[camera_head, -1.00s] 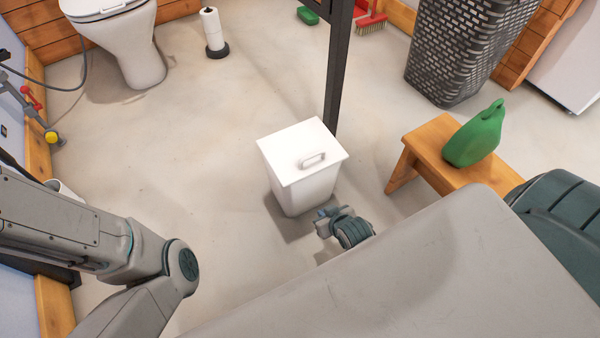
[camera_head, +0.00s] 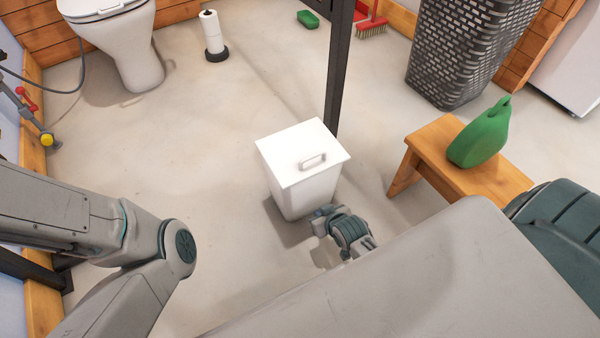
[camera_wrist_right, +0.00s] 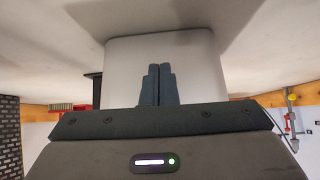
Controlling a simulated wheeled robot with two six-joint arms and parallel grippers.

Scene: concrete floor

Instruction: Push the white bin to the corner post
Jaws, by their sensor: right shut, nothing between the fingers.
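The white bin (camera_head: 300,185) stands upright on the floor in the middle of the head view, its lid with a handle on top. The black corner post (camera_head: 338,70) rises just behind the bin's right back corner; a small gap or contact there cannot be told. My right gripper (camera_head: 321,219) is low at the bin's near right side, its tips at or very near the wall. In the right wrist view the shut, empty fingers (camera_wrist_right: 160,85) point at the bin's white wall (camera_wrist_right: 200,65). Only links of my left arm show; its gripper is out of view.
A wooden stool (camera_head: 430,140) with a green jug (camera_head: 481,135) stands right of the bin. A dark woven basket (camera_head: 460,55), a toilet (camera_head: 135,55) and a paper-roll stand (camera_head: 213,40) are farther back. The floor left of the bin is clear.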

